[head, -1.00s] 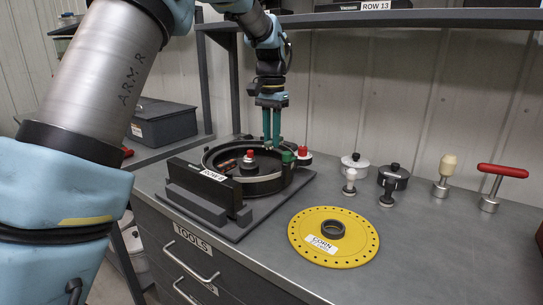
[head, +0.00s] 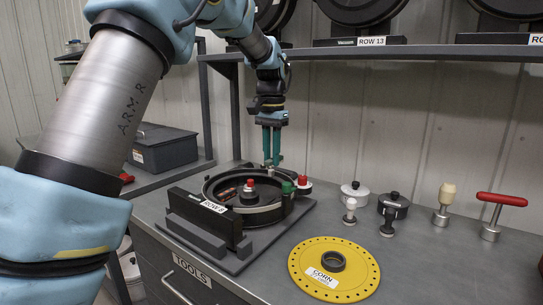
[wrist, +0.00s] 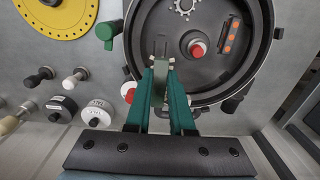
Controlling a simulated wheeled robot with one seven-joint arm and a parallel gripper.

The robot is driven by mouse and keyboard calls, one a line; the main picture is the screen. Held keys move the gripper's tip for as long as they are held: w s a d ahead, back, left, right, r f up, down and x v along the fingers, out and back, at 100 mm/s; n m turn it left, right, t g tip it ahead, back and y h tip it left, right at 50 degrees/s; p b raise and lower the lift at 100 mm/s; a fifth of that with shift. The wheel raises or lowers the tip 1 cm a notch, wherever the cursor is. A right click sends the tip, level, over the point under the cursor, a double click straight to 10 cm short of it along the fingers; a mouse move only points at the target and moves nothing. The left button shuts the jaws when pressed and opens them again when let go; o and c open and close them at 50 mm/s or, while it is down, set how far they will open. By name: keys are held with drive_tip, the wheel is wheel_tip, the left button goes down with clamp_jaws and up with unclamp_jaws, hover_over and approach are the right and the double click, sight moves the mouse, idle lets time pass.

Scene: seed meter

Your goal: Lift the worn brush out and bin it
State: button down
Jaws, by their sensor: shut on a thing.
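My gripper (head: 271,163) points down at the back rim of the round black seed meter housing (head: 207,187). The wrist view shows its green fingers (wrist: 160,66) shut on a small grey piece (wrist: 158,44), which looks like the worn brush. The piece is at the housing's inner edge; the fingers hide much of it. I cannot tell whether it is still seated or clear of its place. The housing also shows in the wrist view (wrist: 253,62), with a red-topped hub (wrist: 197,48) in its middle.
A green knob (head: 288,187) and a red knob (head: 303,181) stand at the housing's right edge. A yellow corn plate (head: 360,272) lies in front right. Several small-handled tools stand behind it. A dark lidded box (head: 165,147) is at left; a shelf (head: 430,52) hangs above.

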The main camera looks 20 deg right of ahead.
sight(271, 160)
drive_tip(key=shift+r+p, duration=2.3)
drive_tip(key=shift+r, duration=0.3)
